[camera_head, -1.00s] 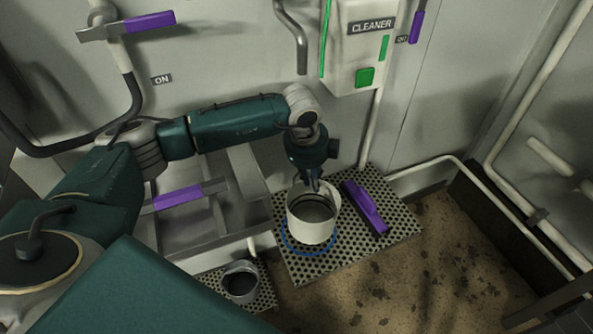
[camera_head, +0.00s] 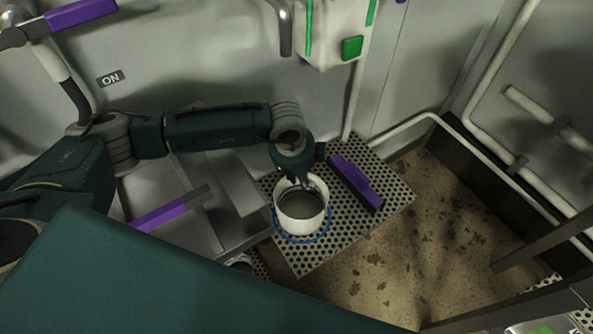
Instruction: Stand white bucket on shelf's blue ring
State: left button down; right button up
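The white bucket (camera_head: 301,218) stands upright on the perforated shelf (camera_head: 312,257). The blue ring (camera_head: 303,241) on the shelf shows around the bucket's base at the front and right; the rest is hidden behind the bucket. My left gripper (camera_head: 304,186) is at the bucket's far rim, pointing down. Its fingers are small and dark here, and I cannot tell if they close on the rim. My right gripper is not in view.
A purple-handled tool (camera_head: 356,183) lies on the shelf right of the bucket. A purple lever (camera_head: 159,216) is at the left. A green-buttoned dispenser (camera_head: 335,30) hangs on the wall above. Pipes (camera_head: 480,135) run along the right wall.

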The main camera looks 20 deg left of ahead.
pick_arm(q)
jog(key=shift+s+d+r, duration=0.1)
jog(key=shift+s+d, duration=0.1)
jog(key=shift+d, duration=0.05)
jog(key=c, duration=1.6)
grip_release()
jog(key=shift+w+a+f, duration=0.1)
jog(key=shift+f, duration=0.1)
jog(key=shift+r, duration=0.45)
jog(key=r, duration=0.3)
jog(key=s+r+b, duration=0.1)
jog(key=r, duration=0.3)
jog(key=s+r+b, duration=0.1)
jog(key=r, duration=0.3)
jog(key=shift+s+a+r, duration=0.15)
jog(key=shift+a, duration=0.1)
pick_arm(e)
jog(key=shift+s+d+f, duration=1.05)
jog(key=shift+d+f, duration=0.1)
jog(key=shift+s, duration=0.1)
